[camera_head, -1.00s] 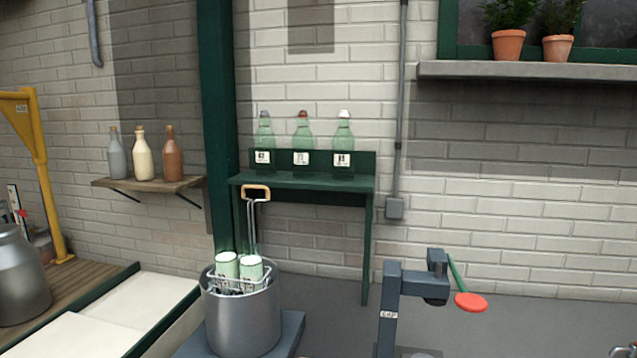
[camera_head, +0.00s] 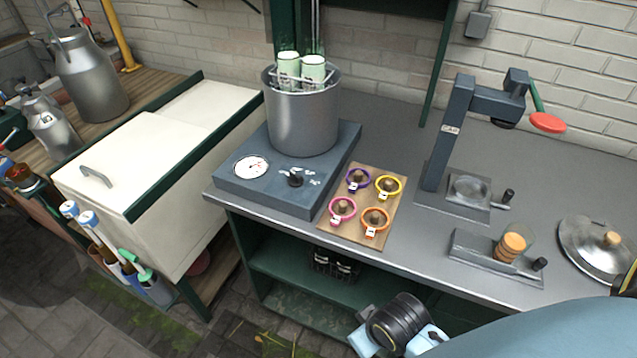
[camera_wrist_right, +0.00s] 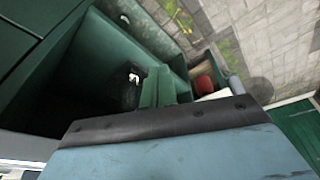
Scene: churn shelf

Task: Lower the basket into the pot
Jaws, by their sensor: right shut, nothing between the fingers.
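The wire basket (camera_head: 299,80) holds two pale green-and-white jars (camera_head: 313,68) and sits inside the mouth of the steel pot (camera_head: 303,120). The jar tops stand above the pot's rim. The basket's thin upright handle rods (camera_head: 315,20) run out of the top of the head view, and the grip is out of view. The lower part of the basket is hidden by the pot wall. My right gripper (camera_wrist_right: 165,128) shows close up in the wrist view, shut and empty, near the green shelf and away from the basket. My left gripper is not in view.
The pot stands on a grey heater (camera_head: 270,185) with a dial and knob. A wooden board (camera_head: 340,238) with several coloured rings lies right of it. A dark press (camera_head: 445,150), a capping block (camera_head: 495,262) and a lid (camera_head: 590,250) stand farther right. Bare counter lies behind the board.

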